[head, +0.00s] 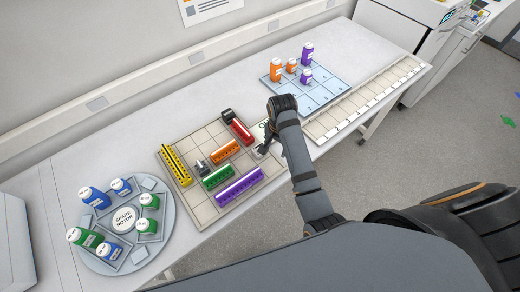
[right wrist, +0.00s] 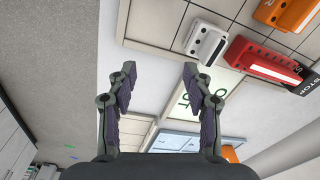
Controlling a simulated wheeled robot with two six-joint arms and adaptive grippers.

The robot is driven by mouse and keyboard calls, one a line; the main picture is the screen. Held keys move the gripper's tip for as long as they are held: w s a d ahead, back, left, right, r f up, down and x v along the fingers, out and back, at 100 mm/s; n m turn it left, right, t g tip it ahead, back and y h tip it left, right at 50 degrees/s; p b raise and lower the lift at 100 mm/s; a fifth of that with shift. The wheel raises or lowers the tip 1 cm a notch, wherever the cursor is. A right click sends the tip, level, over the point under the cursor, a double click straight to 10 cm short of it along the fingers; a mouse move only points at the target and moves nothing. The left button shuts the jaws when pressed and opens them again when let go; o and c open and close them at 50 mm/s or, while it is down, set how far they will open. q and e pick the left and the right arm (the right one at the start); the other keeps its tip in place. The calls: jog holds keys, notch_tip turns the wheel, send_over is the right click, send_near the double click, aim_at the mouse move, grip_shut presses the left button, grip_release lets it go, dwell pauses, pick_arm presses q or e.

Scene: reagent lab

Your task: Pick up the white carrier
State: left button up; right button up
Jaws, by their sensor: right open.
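My right gripper (head: 263,148) is over the board's right edge, to the right of the orange carrier. In the right wrist view my right gripper (right wrist: 160,72) is open, with nothing between its fingers. My left gripper is not in view.
Near the white carrier stand a red carrier (head: 241,131) by a black stop block (head: 227,115), an orange carrier (head: 224,152), a green carrier (head: 217,177), a purple carrier (head: 238,187) and a yellow carrier (head: 175,165). A round tray (head: 160,258) holds bottles. A blue grid (head: 322,92) holds more bottles.

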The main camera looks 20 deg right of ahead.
jog(key=w+a+r+m+g, duration=0.1)
jog(key=w+a+r+m, duration=0.2)
jog(key=w+a+r, duration=0.1)
jog(key=shift+w+a+r, duration=0.3)
jog(key=shift+a+r, duration=0.05)
jog(key=shift+w+a+r, duration=0.15)
jog(key=f, duration=0.2)
jog(key=f+p, duration=0.1)
jog(key=f, duration=0.2)
jog(key=shift+s+d+p, duration=0.2)
jog(key=shift+p, duration=0.1)
jog(key=shift+f, duration=0.1)
jog(key=shift+s+a+f+p, duration=0.15)
jog(key=shift+f+p, duration=0.4)
jog(key=shift+f, duration=0.05)
jog(key=shift+s+a+f+p, duration=0.1)
jog(key=shift+f+p, duration=0.4)
jog(key=shift+f, duration=0.05)
notch_tip(320, 180, down, 3)
jog(key=shift+r, duration=0.1)
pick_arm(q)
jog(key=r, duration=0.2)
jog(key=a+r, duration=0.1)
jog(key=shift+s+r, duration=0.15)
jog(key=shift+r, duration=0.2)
pick_arm(e)
jog(key=c, duration=0.9)
